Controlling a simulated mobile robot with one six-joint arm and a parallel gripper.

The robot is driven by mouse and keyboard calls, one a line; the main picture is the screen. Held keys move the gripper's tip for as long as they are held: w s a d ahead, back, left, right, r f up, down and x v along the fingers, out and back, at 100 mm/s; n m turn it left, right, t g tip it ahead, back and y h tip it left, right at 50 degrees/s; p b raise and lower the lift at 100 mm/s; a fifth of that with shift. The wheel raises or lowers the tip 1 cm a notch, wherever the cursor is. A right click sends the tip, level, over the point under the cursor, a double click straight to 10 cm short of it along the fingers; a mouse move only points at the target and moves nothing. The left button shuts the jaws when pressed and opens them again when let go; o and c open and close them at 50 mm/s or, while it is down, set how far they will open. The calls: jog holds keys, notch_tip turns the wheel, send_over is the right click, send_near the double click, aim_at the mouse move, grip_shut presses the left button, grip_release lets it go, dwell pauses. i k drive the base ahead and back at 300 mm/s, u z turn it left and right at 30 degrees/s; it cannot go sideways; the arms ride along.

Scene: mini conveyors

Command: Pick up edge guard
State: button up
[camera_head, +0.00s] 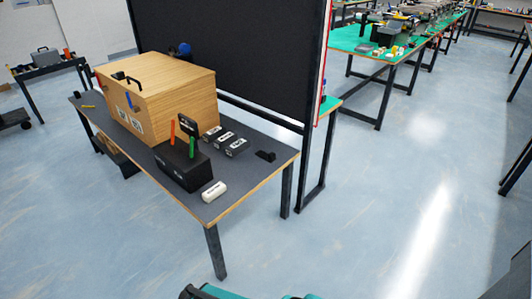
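A grey-topped table (240,186) stands at the left of the head view. A small low black piece (265,155) lies near its right edge, apart from the other items; its shape may fit an edge guard, but I cannot be sure. A white block with dark marks (214,191) lies near the front edge. A black box (184,172) stands behind it, with an orange strip (172,132) and a green strip (192,147) upright at it. My gripper is not in view.
A large wooden box (188,100) fills the table's left part. Several small labelled black boxes (236,147) lie beside it. A black panel (235,50) stands behind. Open blue floor (345,215) lies to the right. Green-topped tables (352,40) stand farther back.

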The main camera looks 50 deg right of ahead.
aim_at(270, 157)
jog(key=u, duration=0.05)
jog(key=i, duration=1.05)
jog(key=u, duration=0.45)
